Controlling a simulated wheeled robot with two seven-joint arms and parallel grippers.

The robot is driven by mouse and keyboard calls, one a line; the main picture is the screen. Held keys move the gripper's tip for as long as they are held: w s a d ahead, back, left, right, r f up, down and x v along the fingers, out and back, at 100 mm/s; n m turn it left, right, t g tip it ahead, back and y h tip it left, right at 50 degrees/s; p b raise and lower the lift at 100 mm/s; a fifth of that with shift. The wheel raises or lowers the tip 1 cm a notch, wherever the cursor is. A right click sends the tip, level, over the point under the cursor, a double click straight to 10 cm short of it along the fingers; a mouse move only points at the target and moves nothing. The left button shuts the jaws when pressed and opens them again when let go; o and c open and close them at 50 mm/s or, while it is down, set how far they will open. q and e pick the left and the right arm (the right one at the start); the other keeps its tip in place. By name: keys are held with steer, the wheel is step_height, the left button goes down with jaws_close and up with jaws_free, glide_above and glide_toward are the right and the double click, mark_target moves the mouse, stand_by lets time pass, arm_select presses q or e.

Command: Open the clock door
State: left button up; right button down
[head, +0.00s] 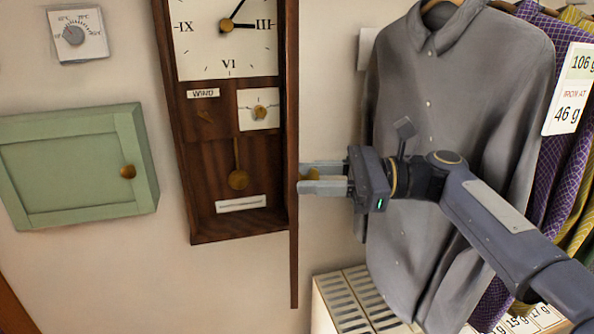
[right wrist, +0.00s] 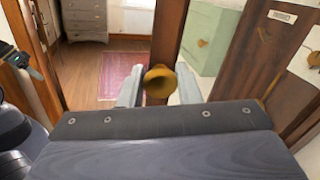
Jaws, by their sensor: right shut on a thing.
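The wall clock (head: 200,165) is a tall dark wooden case with a dial, a small lower dial and a brass pendulum. Its door (head: 293,240) stands swung out at the right side of the case, seen nearly edge-on as a narrow dark strip. The clock's inside is uncovered. My right gripper (head: 305,178) comes from the right and is shut on the door's brass knob (head: 311,174). In the right wrist view the knob (right wrist: 160,80) sits between the fingers, with the door (right wrist: 167,35) behind it. The fingers partly hide the knob in the head view. My left gripper is not in view.
A green wall cabinet (head: 75,165) with a brass knob hangs left of the clock. A grey shirt (head: 435,120) and other clothes hang close behind my right arm. A slatted white box (head: 350,300) stands below. A thermostat-like dial (head: 76,36) is at upper left.

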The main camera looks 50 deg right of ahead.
steer(key=shift+s+d, duration=0.15)
steer(key=shift+d, duration=0.05)
stand_by(0.3)
steer(key=c, duration=1.1)
jaws_free()
steer(key=shift+o, duration=0.2)
steer(key=shift+r, duration=0.1)
